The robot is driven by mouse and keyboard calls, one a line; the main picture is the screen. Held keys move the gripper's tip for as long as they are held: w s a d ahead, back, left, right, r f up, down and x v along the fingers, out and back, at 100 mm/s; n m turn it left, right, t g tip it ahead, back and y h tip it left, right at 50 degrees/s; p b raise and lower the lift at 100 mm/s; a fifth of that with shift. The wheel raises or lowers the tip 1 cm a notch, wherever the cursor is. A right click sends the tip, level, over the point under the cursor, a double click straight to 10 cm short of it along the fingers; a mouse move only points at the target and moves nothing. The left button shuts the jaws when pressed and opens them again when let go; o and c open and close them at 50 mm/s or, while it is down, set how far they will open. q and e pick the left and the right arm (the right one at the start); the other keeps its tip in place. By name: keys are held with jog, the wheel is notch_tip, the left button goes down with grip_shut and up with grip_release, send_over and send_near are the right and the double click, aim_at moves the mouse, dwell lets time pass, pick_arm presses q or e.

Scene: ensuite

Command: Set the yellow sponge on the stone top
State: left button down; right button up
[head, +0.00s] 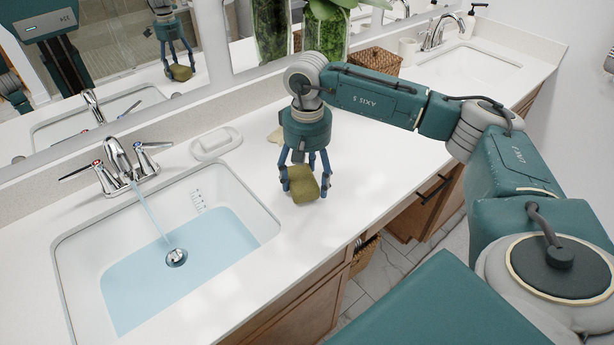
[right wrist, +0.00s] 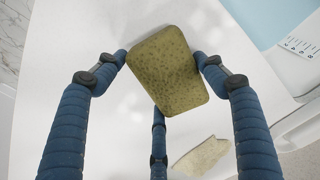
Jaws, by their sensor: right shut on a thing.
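The yellow sponge (head: 302,184) is a dull olive-yellow block held between the blue fingers of my right gripper (head: 305,180). It hangs tilted over the white stone top (head: 370,160), right of the near sink; I cannot tell if its lower edge touches the stone. In the right wrist view the sponge (right wrist: 167,70) sits between the fingertips of my right gripper (right wrist: 160,68), with the white top behind it. My left gripper does not show directly in the head view.
The near sink (head: 235,190) holds water, with the faucet (head: 118,155) running. A white soap dish (head: 215,143) stands behind it. A pale flat piece (head: 275,137) lies behind my gripper. Glass vases and a wicker box (head: 374,62) stand at the back by the mirror.

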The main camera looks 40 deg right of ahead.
aim_at(307, 176)
jog(key=shift+f, duration=0.2)
jog(key=shift+f, duration=0.1)
jog(key=shift+f, duration=0.15)
jog(key=o, duration=1)
jog(key=shift+r, duration=0.2)
jog(key=shift+r, duration=0.2)
notch_tip(307, 176, up, 12)
jog(key=shift+f+b, duration=0.1)
jog(key=shift+b, duration=1.05)
